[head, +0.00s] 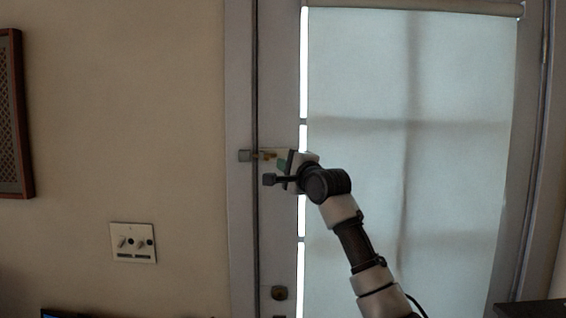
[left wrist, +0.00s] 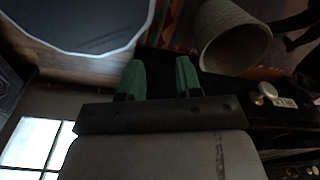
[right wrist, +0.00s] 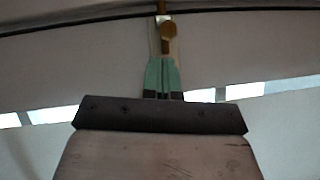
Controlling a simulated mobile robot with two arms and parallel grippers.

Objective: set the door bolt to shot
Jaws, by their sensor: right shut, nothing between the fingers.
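The brass door bolt (head: 268,156) is mounted level on the white door's left edge. A grey keeper (head: 245,156) sits on the frame across the gap. In the right wrist view the bolt's round brass knob (right wrist: 168,31) stands on a pale plate. The rod runs toward the gap; I cannot tell how far it enters the keeper. My right gripper (head: 281,163) is at the bolt's right end. Its green fingers (right wrist: 162,62) are shut and empty, close below the knob; contact is unclear. My left gripper (left wrist: 161,76) is open and empty, away from the door.
A round door knob (head: 280,293) is lower on the door. A pale blind (head: 400,120) covers the glass. A switch plate (head: 133,243) is on the wall at left. In the left wrist view, a woven basket (left wrist: 232,35) and a dark cabinet (left wrist: 270,120) are near the left gripper.

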